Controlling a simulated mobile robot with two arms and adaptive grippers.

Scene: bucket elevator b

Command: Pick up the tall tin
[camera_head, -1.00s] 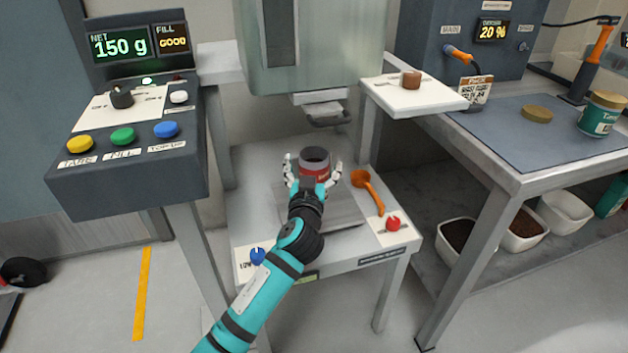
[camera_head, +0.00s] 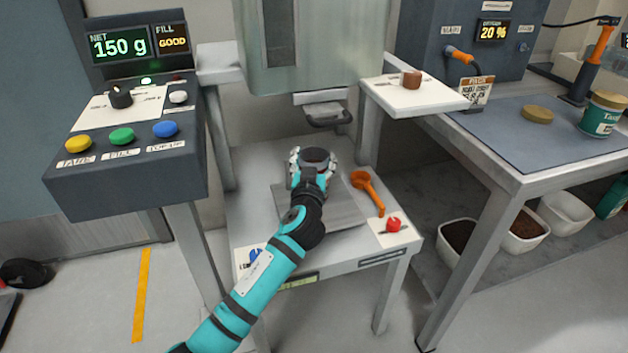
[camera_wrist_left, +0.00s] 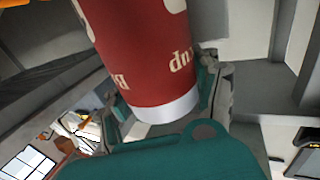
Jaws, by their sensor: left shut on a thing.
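The tall tin (camera_head: 315,155) stands on the grey metal plate of the low table, below the filling spout. In the head view mostly its dark open top shows; my gripper hides the rest. In the left wrist view the tin (camera_wrist_left: 140,50) is red with cream lettering and a pale metal rim. My left gripper (camera_head: 312,168) is shut on the tin, with fingers on both sides of it. The fingers (camera_wrist_left: 165,100) also show beside the tin in the left wrist view. I cannot tell whether the tin is lifted off the plate. My right gripper is out of view.
The spout (camera_head: 325,113) hangs close above the tin. An orange scoop (camera_head: 368,190) lies to its right, with a red knob (camera_head: 393,224) in front. A control console (camera_head: 130,150) stands at left. A white shelf (camera_head: 415,96) with a small brown piece is at upper right.

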